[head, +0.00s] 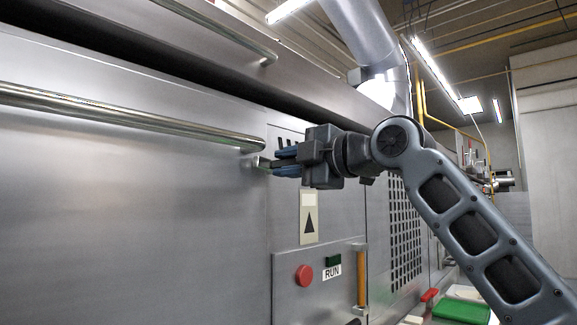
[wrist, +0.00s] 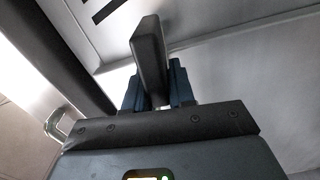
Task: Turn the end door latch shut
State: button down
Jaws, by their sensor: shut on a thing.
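The end door latch (head: 257,163) is a small metal piece on the steel machine front, just below the right end of a long rail. My gripper (head: 283,162) reaches in from the right, and its blue fingers are closed on the latch. In the wrist view the latch (wrist: 148,50) is a grey bar standing between the two blue fingers (wrist: 156,88) and sticking out beyond their tips. In the head view the latch's right part is hidden by the fingers, so I cannot tell its exact angle.
A tubular rail (head: 120,117) runs left of the latch. A green tray (head: 462,311) is at lower right.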

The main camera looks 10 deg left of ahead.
jog(key=shift+f+n, duration=0.25)
jog(key=shift+n, duration=0.45)
jog(key=c, duration=1)
grip_release()
jog(key=shift+c, duration=0.2)
jog(key=b+v, duration=0.1)
jog(key=v, duration=0.7)
jog(key=shift+a, duration=0.1)
